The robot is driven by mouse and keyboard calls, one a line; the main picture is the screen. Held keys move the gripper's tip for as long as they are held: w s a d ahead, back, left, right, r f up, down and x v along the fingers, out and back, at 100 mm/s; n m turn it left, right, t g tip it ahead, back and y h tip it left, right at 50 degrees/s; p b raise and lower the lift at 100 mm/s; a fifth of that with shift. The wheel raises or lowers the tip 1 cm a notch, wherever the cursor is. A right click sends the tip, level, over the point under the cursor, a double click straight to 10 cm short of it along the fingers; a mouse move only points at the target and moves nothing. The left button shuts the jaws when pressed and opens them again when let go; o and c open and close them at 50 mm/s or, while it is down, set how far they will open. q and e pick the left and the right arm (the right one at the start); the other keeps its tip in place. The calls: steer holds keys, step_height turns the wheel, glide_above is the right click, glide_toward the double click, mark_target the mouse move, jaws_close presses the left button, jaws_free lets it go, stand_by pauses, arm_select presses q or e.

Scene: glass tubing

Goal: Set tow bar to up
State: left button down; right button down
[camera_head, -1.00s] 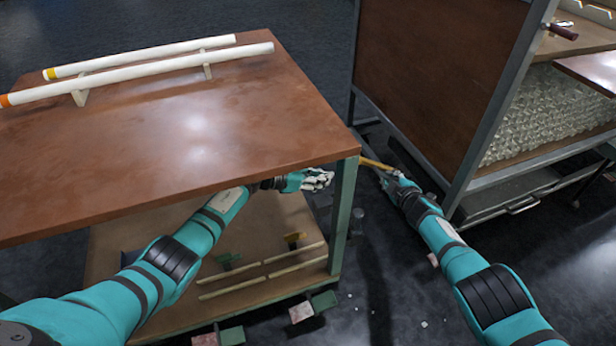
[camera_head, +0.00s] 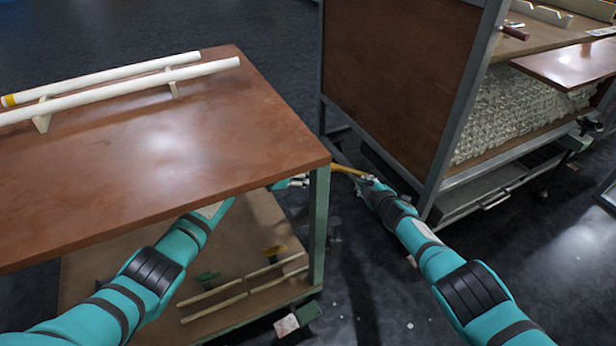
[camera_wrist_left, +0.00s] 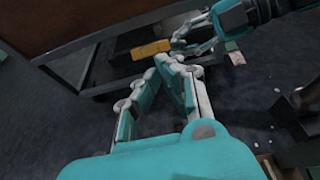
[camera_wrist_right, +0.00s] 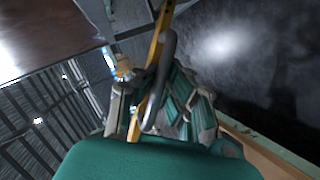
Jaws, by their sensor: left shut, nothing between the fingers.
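The tow bar, a yellow bar (camera_head: 348,170), sticks out low by the left foot of the cabinet cart (camera_head: 400,80). My right gripper (camera_head: 368,181) is at the bar's near end. In the right wrist view the bar (camera_wrist_right: 158,45) runs between my right fingers (camera_wrist_right: 155,95), with a grey metal loop (camera_wrist_right: 166,65) beside it; whether the fingers grip it is unclear. My left gripper (camera_head: 300,182) is low by the table's green leg, partly hidden under the tabletop. In the left wrist view its fingers (camera_wrist_left: 170,62) meet, empty, short of the yellow bar (camera_wrist_left: 150,49).
The brown table (camera_head: 160,150) at left bears white tubes (camera_head: 120,92) on supports and has a lower shelf (camera_head: 255,225). Glass tubing (camera_head: 520,110) fills the cart. Dark floor (camera_head: 375,290) lies open between table and cart.

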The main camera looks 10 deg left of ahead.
steer(key=c, duration=1.5)
jaws_free()
steer(key=shift+d+r, duration=0.1)
steer(key=shift+d, duration=0.2)
steer(key=shift+o, duration=0.6)
steer(key=shift+a, duration=0.15)
